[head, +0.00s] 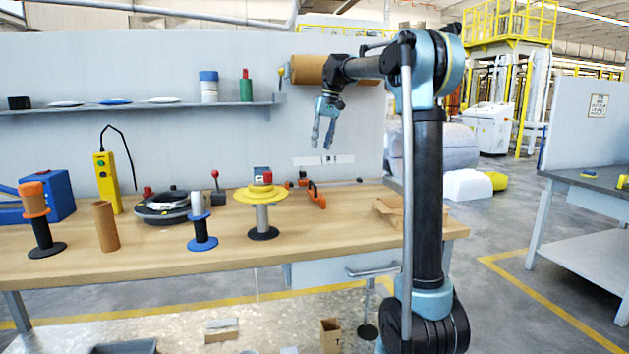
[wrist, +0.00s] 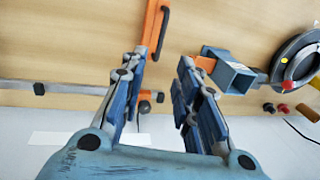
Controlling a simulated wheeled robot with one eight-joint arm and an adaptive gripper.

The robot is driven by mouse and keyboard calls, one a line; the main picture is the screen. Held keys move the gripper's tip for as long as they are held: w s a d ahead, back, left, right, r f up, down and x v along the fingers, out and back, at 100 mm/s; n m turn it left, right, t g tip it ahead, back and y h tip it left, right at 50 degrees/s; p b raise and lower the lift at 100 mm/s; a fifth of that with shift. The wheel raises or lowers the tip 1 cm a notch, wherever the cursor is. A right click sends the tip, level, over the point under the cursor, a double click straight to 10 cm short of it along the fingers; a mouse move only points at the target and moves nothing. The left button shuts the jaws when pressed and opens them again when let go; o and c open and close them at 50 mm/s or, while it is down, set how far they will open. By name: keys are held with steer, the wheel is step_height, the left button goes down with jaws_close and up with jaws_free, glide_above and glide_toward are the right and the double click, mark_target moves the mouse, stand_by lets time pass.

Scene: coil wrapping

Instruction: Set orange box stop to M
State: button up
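An orange stop (head: 316,194) stands at the back of the wooden table, right of the yellow-flanged spool. In the wrist view its long orange arm (wrist: 153,25) shows at the top middle, partly behind a finger. A grey rail (wrist: 65,86) runs along the back edge, with black knobs on it; no letter M is readable. A second orange piece (wrist: 205,63) sits beside a small blue box (wrist: 232,76). My gripper (head: 323,146) points down, high above the back of the table. Its fingers (wrist: 164,68) are apart and hold nothing.
The yellow-flanged spool (head: 260,194) stands left of the stop. A round black device (head: 166,206), a red-knobbed lever (head: 215,180) and other spools stand farther left. An open cardboard box (head: 390,208) is at the right. A wall shelf (head: 150,108) hangs behind.

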glide_above(310, 187)
steer(key=s+d, duration=0.2)
steer(key=s, duration=0.2)
step_height(310, 187, down, 14)
steer(key=shift+w+a+r, duration=0.1)
steer(key=shift+r, duration=0.1)
steer(key=shift+c, duration=0.3)
jaws_close()
